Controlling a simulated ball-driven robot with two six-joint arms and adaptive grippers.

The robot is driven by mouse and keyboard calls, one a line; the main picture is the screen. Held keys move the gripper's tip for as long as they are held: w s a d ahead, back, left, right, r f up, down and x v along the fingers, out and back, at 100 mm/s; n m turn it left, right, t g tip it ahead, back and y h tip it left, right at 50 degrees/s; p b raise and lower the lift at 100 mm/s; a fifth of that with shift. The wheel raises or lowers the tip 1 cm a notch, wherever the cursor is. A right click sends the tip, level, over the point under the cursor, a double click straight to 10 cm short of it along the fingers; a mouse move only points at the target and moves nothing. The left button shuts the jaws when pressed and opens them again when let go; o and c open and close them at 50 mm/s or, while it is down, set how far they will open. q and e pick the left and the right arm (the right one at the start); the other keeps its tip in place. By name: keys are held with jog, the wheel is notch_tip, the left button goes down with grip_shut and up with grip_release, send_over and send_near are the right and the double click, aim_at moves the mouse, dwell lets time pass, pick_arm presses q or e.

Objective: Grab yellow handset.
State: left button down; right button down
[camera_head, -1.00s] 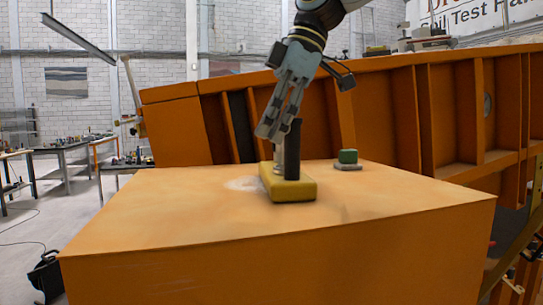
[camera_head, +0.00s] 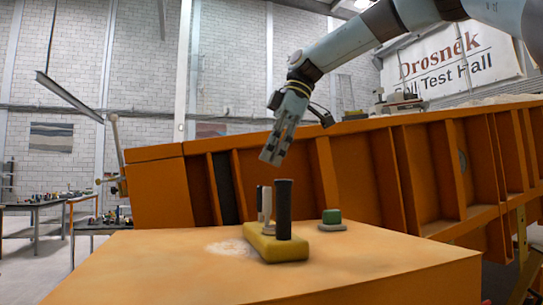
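The yellow handset (camera_head: 275,243) lies on the orange box top (camera_head: 150,262), with a tall black cylinder (camera_head: 284,208) standing up from it and another dark upright piece with a pale one behind it. My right gripper (camera_head: 268,160) hangs above and a little behind the handset, apart from it, with clear air between. It points down and to the left and holds nothing that I can see. Its fingers overlap from this side, so the gap between them does not show. My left gripper is not in view.
A small green block on a grey base (camera_head: 332,219) sits right of the handset on the same top. Behind stands the large orange ribbed sandbed wall (camera_head: 370,180). Workbenches (camera_head: 35,208) are far left. The top's left part is clear, with a pale dusty patch (camera_head: 228,248).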

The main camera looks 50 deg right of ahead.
jog(key=c, duration=2)
grip_release()
jog(key=o, duration=1.6)
